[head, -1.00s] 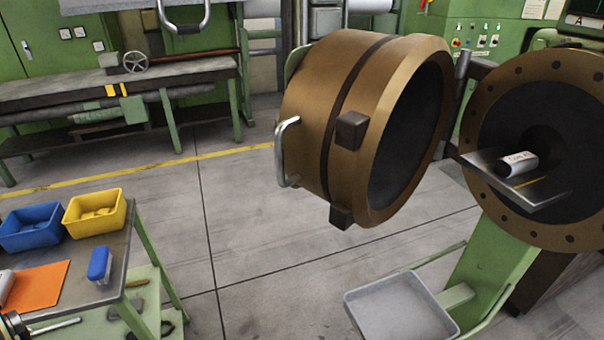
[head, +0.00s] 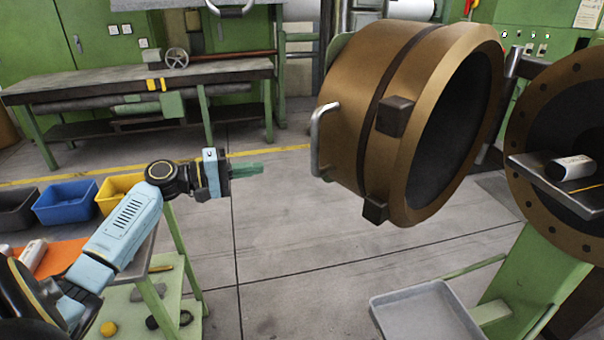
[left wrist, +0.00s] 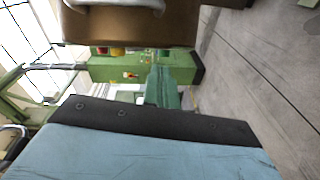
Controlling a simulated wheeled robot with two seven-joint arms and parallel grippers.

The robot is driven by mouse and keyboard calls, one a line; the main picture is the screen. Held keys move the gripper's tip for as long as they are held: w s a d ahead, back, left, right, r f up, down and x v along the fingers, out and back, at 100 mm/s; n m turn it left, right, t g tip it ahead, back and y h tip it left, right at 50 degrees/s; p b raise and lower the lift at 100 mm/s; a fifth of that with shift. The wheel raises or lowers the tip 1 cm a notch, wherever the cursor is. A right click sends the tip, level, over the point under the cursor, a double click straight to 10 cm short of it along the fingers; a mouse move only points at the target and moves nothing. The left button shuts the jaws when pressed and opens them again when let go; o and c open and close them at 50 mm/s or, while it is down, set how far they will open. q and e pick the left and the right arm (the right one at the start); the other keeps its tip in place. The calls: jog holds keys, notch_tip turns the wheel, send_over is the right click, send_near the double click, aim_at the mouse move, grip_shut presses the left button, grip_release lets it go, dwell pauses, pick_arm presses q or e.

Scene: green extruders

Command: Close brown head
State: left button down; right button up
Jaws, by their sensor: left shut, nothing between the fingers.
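The brown head (head: 345,128) is a large round drum, swung open on its hinge. Its dark hollow side faces right, toward the brown flanged opening (head: 535,205) of the extruder. A metal handle (head: 316,140) stands on its left side. My left gripper (head: 258,170) is shut and empty, left of the handle and a little lower, apart from it in the picture. In the left wrist view the gripper's green fingers (left wrist: 163,90) point toward the brown head (left wrist: 130,28), whose handle (left wrist: 115,4) shows at the top edge. My right gripper is not in view.
A plate with a white cylinder (head: 572,168) juts from the extruder opening. A grey tray (head: 425,312) sits below. A side table with blue (head: 66,202) and yellow (head: 116,190) bins stands at the left. The floor between table and head is clear.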

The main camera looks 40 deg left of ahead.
pick_arm(q)
jog(key=w+d+p, duration=0.3)
jog(key=w+d, duration=0.3)
jog(key=d, duration=0.3)
jog(key=shift+w+d, duration=0.3)
jog(key=shift+d, duration=0.05)
jog(key=shift+r, duration=0.1)
